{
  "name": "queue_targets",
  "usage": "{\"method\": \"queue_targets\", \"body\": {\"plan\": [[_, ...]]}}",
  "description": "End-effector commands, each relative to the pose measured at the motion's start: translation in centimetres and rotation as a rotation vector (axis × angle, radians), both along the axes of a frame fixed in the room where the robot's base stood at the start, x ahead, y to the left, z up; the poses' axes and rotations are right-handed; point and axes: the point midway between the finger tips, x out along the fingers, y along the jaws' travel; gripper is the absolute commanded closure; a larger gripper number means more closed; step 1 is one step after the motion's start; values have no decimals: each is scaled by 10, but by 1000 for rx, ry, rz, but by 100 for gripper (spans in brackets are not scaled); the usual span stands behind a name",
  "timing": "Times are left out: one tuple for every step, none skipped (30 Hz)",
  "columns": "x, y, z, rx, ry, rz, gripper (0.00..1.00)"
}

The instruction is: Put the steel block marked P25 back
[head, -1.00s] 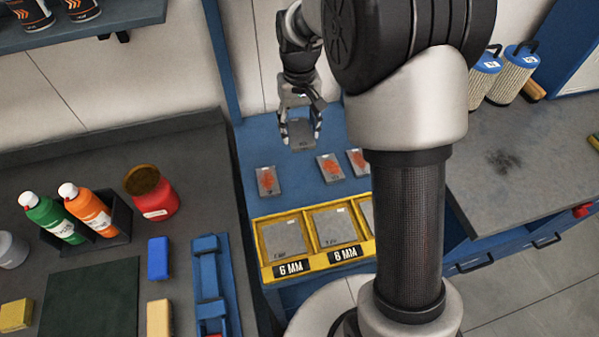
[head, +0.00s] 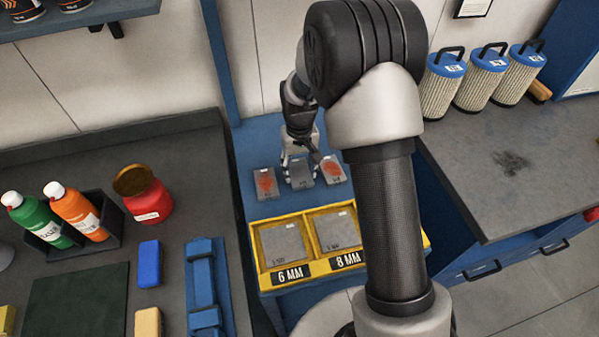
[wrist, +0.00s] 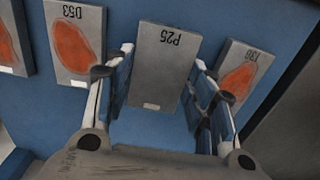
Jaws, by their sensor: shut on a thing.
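The grey steel block marked P25 (wrist: 160,62) is between the two fingers of my gripper (wrist: 164,75) in the wrist view. In the head view my gripper (head: 300,168) is shut on this block (head: 301,176), over the blue bench top. The block is in the row between two blocks with orange patches, one on the left (head: 265,183) and one on the right (head: 333,170). In the wrist view these neighbours are D53 (wrist: 75,42) and one whose marking is hard to read (wrist: 240,72). I cannot tell whether P25 touches the bench top.
A yellow tray (head: 262,271) with compartments labelled 6 MM and 8 MM stands in front of the row, grey plates inside. My arm hides its right part. Another orange-patched block (wrist: 10,45) is at the wrist view's left edge. Bottles and a red jar (head: 148,197) stand left.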

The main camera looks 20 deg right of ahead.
Motion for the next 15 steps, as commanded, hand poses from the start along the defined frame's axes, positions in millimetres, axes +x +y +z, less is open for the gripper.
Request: {"method": "queue_targets", "body": {"plan": [[0,0,-9,0,0,0,100],[0,0,-12,0,-1,0,100],[0,0,-14,0,-1,0,100],[1,0,-14,0,-2,0,100],[1,0,-14,0,-3,0,100],[1,0,-13,0,-3,0,100],[1,0,-13,0,-3,0,100],[1,0,-13,0,-3,0,100],[1,0,-13,0,-3,0,100],[1,0,-13,0,-3,0,100],[1,0,-13,0,-3,0,100],[1,0,-14,0,-3,0,100],[1,0,-15,0,-3,0,100],[1,0,-16,0,-2,0,100],[0,0,-18,0,0,0,50]]}}
